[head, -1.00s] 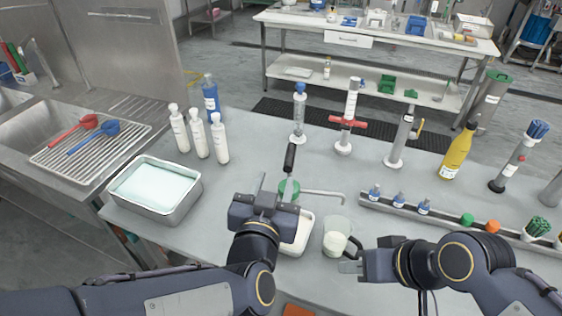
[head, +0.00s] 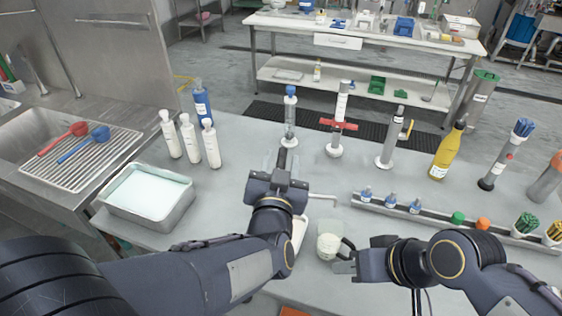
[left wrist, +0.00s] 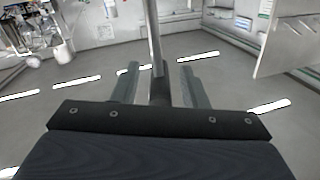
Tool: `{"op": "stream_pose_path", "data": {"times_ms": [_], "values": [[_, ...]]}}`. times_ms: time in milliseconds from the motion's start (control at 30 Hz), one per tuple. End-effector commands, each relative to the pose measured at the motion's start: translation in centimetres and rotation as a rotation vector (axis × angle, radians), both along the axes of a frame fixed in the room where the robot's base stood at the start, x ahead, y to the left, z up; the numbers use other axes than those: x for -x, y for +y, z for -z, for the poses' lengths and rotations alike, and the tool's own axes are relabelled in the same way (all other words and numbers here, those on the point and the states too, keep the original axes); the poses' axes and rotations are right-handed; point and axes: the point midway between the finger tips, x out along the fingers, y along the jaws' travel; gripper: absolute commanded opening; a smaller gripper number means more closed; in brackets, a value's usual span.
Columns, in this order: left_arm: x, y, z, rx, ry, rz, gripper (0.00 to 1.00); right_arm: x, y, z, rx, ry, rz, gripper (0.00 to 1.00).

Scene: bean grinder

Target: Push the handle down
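My left gripper (head: 284,162) is over the grinder in the head view and hides most of it. Only a bent metal arm (head: 322,197) and part of the pale base (head: 300,230) show there. In the left wrist view, the handle's metal rod (left wrist: 154,40) rises between my left fingers (left wrist: 160,88), with its dark end low between them. The fingers are apart, with gaps on both sides of the rod. My right gripper (head: 345,265) is beside the dark handle of a cup (head: 328,243); whether it grips it is unclear.
A metal tray (head: 148,195) and several white bottles (head: 190,140) stand at the left. Dispensers (head: 289,120) line the back edge. A rack with small bottles (head: 390,202) lies at the right. The table between tray and grinder is clear.

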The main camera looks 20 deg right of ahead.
Motion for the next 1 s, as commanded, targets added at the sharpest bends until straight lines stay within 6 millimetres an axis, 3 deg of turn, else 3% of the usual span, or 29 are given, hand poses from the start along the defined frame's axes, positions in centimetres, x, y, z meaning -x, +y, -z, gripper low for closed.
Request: {"op": "stream_pose_path", "data": {"times_ms": [167,467,767,1000], "values": [[0.0,0.0,0.0,0.0,0.0,0.0,0.38,0.0,0.0,0.0,0.0,0.0,0.0,0.34],[0.0,0.0,0.0,0.001,0.0,0.0,0.0,0.0,0.0,0.0,0.0,0.0,0.0,0.34],[0.0,0.0,0.4,0.001,0.0,0.0,0.0,0.0,0.0,0.4,0.0,0.0,0.0,0.34],[0.0,0.0,4.1,0.0,0.003,-0.001,0.0,0.0,0.0,3.8,0.0,0.0,0.0,0.34]]}}
